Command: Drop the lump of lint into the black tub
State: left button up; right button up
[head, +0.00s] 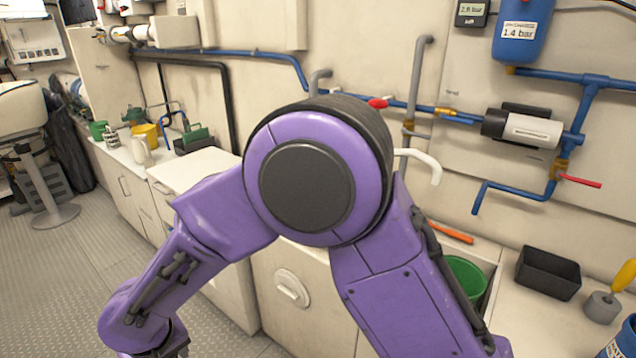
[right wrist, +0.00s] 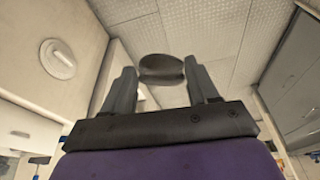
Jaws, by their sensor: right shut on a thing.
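The black tub (head: 548,273) stands upright and open on the counter at the right of the head view. In the right wrist view my right gripper (right wrist: 161,76) is shut on a small dark grey rounded lump (right wrist: 160,66), which I take to be the lump of lint. It sits between the fingertips, over the floor and away from the tub. In the head view my right arm bends down to the lower left, and the fingers and lump are not visible there. My left gripper is not in view.
A green bucket (head: 466,275) sits in the sink recess, partly behind my arm, left of the tub. A grey cylinder with a yellow handle (head: 603,306) and a blue container (head: 622,342) stand right of the tub. Blue pipes (head: 535,188) run along the wall above.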

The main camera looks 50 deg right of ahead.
aim_at(546, 289)
jog(key=k, duration=1.65)
jog(key=z, duration=1.7)
jog(key=i, duration=1)
jog(key=z, duration=0.05)
